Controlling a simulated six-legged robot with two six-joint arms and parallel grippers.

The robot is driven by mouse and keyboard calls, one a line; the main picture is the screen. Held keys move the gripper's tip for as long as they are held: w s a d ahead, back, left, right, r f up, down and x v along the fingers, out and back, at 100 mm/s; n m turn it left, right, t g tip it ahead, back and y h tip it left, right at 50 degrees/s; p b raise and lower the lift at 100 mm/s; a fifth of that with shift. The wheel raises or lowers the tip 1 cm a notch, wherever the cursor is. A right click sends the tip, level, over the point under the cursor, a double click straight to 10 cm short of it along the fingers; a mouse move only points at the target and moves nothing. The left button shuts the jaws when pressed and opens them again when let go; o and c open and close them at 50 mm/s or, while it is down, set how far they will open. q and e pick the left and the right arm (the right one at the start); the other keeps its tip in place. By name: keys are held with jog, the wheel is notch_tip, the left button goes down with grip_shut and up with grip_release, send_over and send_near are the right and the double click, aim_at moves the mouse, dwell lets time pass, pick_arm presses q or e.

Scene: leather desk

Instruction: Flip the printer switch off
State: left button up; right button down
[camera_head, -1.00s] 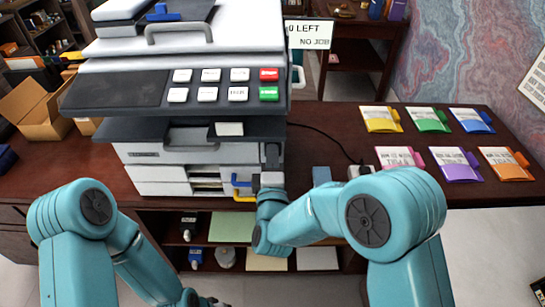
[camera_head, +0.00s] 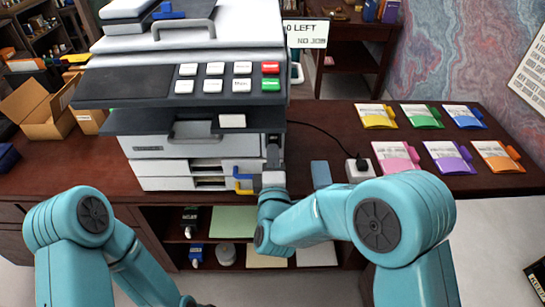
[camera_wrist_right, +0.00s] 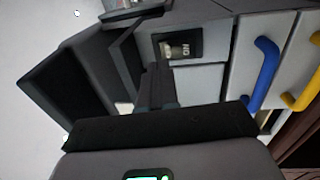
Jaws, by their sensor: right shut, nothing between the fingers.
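The printer (camera_head: 185,145) is a large grey and white machine on the desk, with a dark button panel (camera_head: 190,85) on top. In the right wrist view its switch (camera_wrist_right: 178,49) is a pale rocker in a dark recess on the side. My right gripper (camera_head: 273,148) is upright at the printer's right side, beside the blue and yellow handles. In the wrist view its dark fingers (camera_wrist_right: 157,82) are together and empty, just below the switch; I cannot tell whether they touch it. My left arm is at lower left; its gripper lies beyond the bottom edge.
The blue handle (camera_wrist_right: 264,72) and yellow handle (camera_wrist_right: 306,88) stick out near my right fingers. A white socket block (camera_head: 360,168) with a black cord and a slate-blue box (camera_head: 321,174) stand on the desk to the right. Several coloured folders lie farther right.

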pick_arm(q)
jog(key=shift+s+f+b, duration=0.25)
jog(key=shift+f+b, duration=0.8)
jog(key=shift+f, duration=0.1)
pick_arm(e)
jog(key=s+r, duration=0.1)
jog(key=s, duration=0.9)
jog(key=shift+s+d+r, duration=0.15)
